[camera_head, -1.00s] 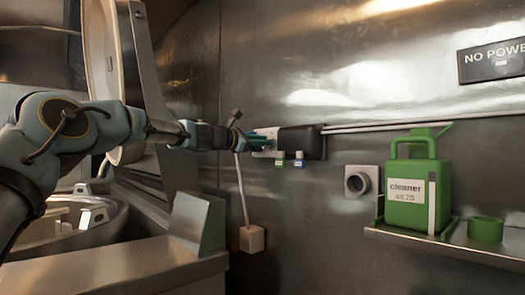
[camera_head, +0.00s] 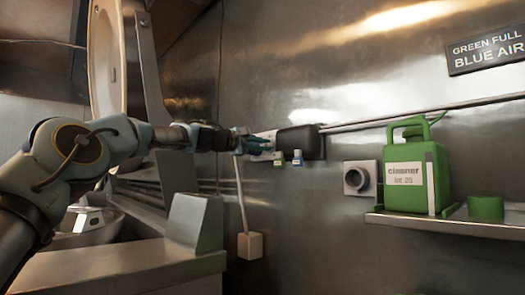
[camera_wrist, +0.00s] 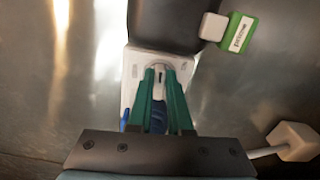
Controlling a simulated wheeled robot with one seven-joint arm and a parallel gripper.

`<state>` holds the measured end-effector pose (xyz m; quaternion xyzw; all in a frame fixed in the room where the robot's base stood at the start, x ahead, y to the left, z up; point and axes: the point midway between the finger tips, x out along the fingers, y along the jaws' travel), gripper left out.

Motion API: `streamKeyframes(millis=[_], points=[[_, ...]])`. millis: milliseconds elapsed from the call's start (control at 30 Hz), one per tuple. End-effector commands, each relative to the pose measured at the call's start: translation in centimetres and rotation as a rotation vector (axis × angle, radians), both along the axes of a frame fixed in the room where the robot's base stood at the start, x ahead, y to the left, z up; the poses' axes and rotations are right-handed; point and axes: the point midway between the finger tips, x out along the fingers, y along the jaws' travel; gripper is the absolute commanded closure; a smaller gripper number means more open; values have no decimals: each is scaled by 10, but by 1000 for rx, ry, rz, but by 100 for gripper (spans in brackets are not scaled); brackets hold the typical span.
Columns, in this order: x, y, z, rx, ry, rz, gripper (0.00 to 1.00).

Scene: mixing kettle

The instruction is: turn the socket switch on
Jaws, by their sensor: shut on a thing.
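The socket switch is a small grey knob (camera_wrist: 160,74) on a white wall plate (camera_wrist: 131,72) in the wrist view. My gripper (camera_wrist: 161,70) has its two green fingertips at the plate, shut on the knob from both sides. The fingers hide part of the knob, so its exact setting cannot be told. A blue part (camera_wrist: 157,121) shows between the fingers and also to their left; what it is cannot be told. In the head view my gripper (camera_head: 258,142) reaches the wall at the white plate (camera_head: 265,156), mostly hiding it.
A cabled white block (camera_head: 250,246) hangs lower. Further right are a round outlet (camera_head: 357,178) and a shelf (camera_head: 421,226) with a green cleaner can (camera_head: 408,190).

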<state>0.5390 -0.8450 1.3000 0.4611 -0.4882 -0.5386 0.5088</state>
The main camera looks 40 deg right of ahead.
Motion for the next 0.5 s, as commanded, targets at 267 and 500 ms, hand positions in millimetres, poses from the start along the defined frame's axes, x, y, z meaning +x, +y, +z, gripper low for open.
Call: streamKeyframes(millis=[267,500], points=[[0,0,-3,-3,-92,-2,100],[0,0,-3,-5,-115,-2,100]])
